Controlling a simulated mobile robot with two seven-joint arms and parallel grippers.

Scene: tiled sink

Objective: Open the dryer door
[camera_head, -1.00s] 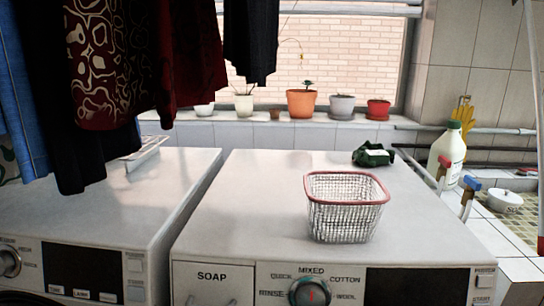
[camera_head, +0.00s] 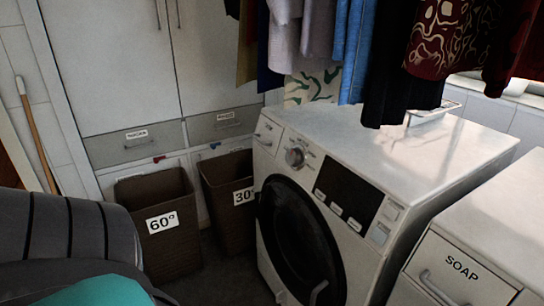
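A white front-loading machine (camera_head: 430,150) stands in the middle, under the hanging clothes. Its dark round door (camera_head: 295,235) faces the front left and looks shut; its lower part is cut off by the picture's bottom edge. A small pale metallic piece shows by the door's lower right edge, and I cannot tell whether it is the handle. A dial (camera_head: 295,157) and a dark display panel (camera_head: 346,193) sit above the door. A second white machine (camera_head: 500,245) with a SOAP drawer stands at the right, partly out of view. Neither of my grippers is in view.
Two brown baskets, marked 60° (camera_head: 160,250) and 30° (camera_head: 228,220), stand left of the machine before cabinets (camera_head: 130,75). A dark grey ribbed object (camera_head: 60,225) with a teal patch fills the lower left. Clothes (camera_head: 355,50) hang above the machine.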

